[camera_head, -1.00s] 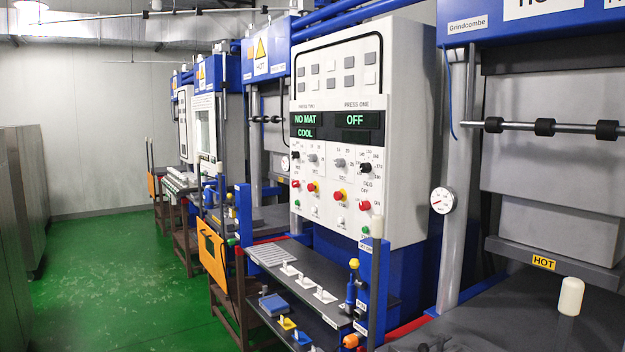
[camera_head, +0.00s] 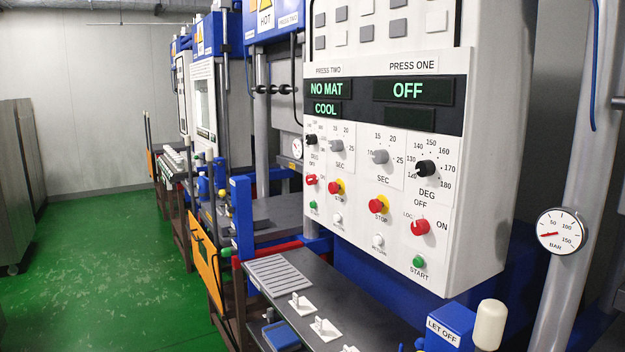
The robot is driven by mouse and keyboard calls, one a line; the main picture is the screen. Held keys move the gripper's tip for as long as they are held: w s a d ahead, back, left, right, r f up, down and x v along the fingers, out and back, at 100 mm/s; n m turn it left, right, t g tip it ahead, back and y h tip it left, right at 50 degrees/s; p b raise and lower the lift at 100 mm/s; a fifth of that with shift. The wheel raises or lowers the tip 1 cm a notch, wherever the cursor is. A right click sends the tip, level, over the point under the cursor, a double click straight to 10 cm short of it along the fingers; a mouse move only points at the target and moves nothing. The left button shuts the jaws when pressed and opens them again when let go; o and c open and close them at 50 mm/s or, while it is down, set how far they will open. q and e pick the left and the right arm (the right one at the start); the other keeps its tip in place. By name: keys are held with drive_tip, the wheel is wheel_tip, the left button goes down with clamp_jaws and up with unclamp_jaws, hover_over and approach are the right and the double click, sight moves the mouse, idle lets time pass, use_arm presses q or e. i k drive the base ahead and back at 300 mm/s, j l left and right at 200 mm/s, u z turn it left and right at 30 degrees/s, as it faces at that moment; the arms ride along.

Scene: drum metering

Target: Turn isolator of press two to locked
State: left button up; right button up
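The control panel (camera_head: 480,200) fills the right half of the view. Its left column is labelled PRESS TWO and its right column PRESS ONE. The press two isolator (camera_head: 312,180) is a small red knob low in the left column, below the black DEG dial (camera_head: 312,140). Its pointer direction is too small to tell. The press two display (camera_head: 330,89) reads NO MAT, with COOL below. The press one isolator (camera_head: 420,227) is a larger red knob; the press one display (camera_head: 413,90) reads OFF. Neither gripper is in view.
A grey shelf (camera_head: 350,305) with white pieces juts out below the panel. A blue LET OFF box (camera_head: 447,327) with a cream handle (camera_head: 489,325) stands at the lower right. An orange panel (camera_head: 203,262) hangs at left. The green floor (camera_head: 110,270) on the left is clear.

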sight(311, 178)
drive_tip(key=k, duration=1.3)
drive_tip(key=z, duration=1.9)
drive_tip(key=i+j, duration=0.1)
drive_tip(key=j, duration=3)
drive_tip(key=i+j, duration=0.15)
drive_tip(key=j, duration=2.95)
